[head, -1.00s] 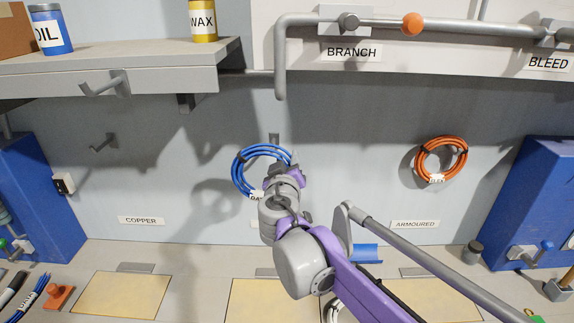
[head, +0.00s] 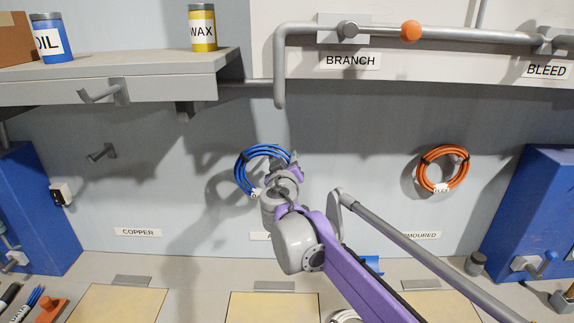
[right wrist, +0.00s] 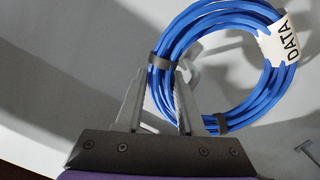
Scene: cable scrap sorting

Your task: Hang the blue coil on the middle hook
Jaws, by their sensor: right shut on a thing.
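The blue coil (head: 243,168) is a ring of blue cable with dark ties and a white DATA tag, held upright close to the grey back wall at its middle. It also shows in the right wrist view (right wrist: 272,80). My right gripper (head: 292,165) is at the coil's right side in the head view. In the right wrist view its fingers (right wrist: 160,75) are closed about the cable near a dark tie. The middle hook is not clear in the head view, hidden behind coil and gripper. A grey shape shows inside the ring in the wrist view; I cannot tell whether it is the hook. My left gripper is not in view.
An orange coil (head: 442,168) hangs at the right. An empty hook (head: 102,153) is on the wall at the left above the COPPER label (head: 138,232). A shelf (head: 150,75) and a grey pipe (head: 280,70) overhang the wall. Blue cabinets (head: 35,210) stand at both sides.

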